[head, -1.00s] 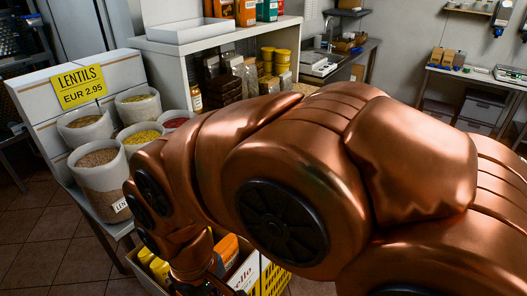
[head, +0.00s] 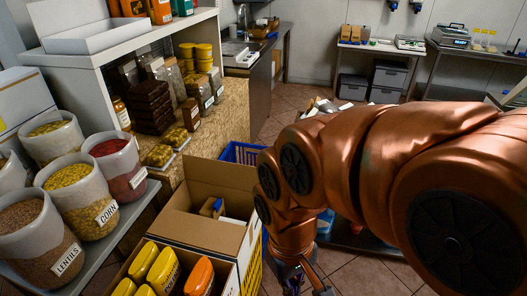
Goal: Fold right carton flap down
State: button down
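An open cardboard carton (head: 222,174) stands on the floor at the lower middle of the head view. A small box with a blue mark (head: 212,206) lies inside it. Its back panel or flap stands up, and a brown panel (head: 196,232) stands at the near side.
A box of yellow and orange packets (head: 163,268) stands in front of the carton. Tubs of lentils and corn (head: 72,188) stand on a shelf at left. A blue crate (head: 240,153) lies behind the carton.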

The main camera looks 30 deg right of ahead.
aim_at(235, 176)
jog(key=u, duration=0.3)
jog(key=k, duration=1.05)
jog(key=z, duration=0.7)
jog(key=i, duration=1.35)
jog(key=u, duration=0.5)
jog(key=i, duration=0.35)
jog(key=u, duration=0.35)
